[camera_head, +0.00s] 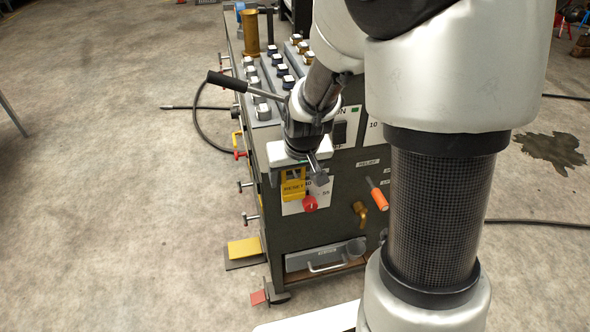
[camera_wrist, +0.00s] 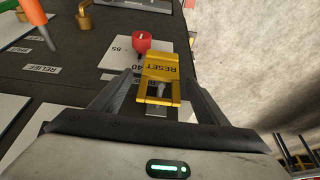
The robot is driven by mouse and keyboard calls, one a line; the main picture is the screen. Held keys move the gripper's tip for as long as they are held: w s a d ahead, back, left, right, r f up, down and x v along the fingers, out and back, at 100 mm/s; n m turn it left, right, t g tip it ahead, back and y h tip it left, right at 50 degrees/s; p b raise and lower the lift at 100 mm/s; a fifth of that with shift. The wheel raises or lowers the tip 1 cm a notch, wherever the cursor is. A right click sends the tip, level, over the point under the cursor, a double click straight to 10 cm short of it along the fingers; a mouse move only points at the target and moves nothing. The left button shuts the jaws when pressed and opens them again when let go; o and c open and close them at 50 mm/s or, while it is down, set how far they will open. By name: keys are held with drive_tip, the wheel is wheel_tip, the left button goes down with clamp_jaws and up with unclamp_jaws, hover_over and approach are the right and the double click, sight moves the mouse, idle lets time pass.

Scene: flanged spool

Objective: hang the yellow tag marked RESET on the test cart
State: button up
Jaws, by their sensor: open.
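The yellow tag marked RESET (camera_head: 293,186) is at the upper left of the test cart's dark front panel (camera_head: 335,222). In the wrist view the tag (camera_wrist: 161,69) lies between the fingers of my gripper (camera_wrist: 163,82), with a gap on both sides. A small metal peg (camera_wrist: 161,91) shows in the tag's lower window. The tag appears to hang on this peg, but the exact contact is hard to tell. My gripper is open, close in front of the panel; in the head view its body partly covers the tag's surroundings.
A red knob (camera_head: 310,203) is close beside the tag. A black lever (camera_head: 228,82) rises over the cart's top. The floor to the left is mostly clear.

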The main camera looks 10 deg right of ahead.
drive_tip(key=p+v, duration=0.4)
drive_tip(key=v, duration=1.3)
drive_tip(key=s+r+t, duration=0.1)
drive_tip(key=s+r, duration=0.3)
drive_tip(key=s, duration=0.3)
drive_tip(key=s+r, duration=0.4)
drive_tip(key=s, duration=0.3)
wheel_tip(320, 180, up, 15)
drive_tip(key=p, duration=1.6)
drive_tip(key=shift+w, duration=0.25)
